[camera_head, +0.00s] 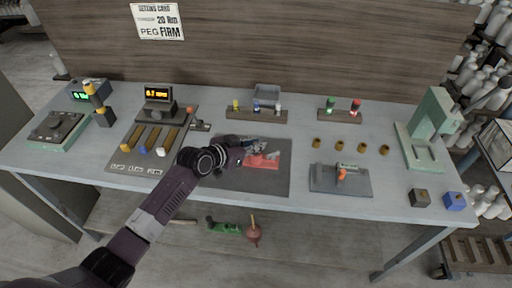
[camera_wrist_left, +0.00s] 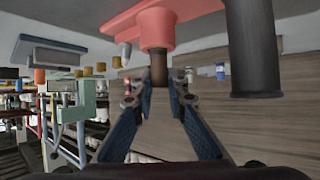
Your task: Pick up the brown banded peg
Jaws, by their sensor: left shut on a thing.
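The brown peg (camera_wrist_left: 158,66) shows in the left wrist view, standing out of a red fixture (camera_wrist_left: 185,22). Its band is not clear. My left gripper (camera_wrist_left: 158,82) is shut on the peg, one blue finger on each side. In the head view my left gripper (camera_head: 262,144) is over the dark mat (camera_head: 280,183), just beyond the red fixture (camera_head: 264,161); the peg is hard to make out there. My right gripper is not in view.
A thick dark cylinder (camera_wrist_left: 252,50) is close beside the fingers in the left wrist view. On the table (camera_head: 300,202), small brown pieces (camera_head: 339,145) and a grey plate with an orange-topped part (camera_head: 342,174) lie right. A green press (camera_head: 427,125) stands further right.

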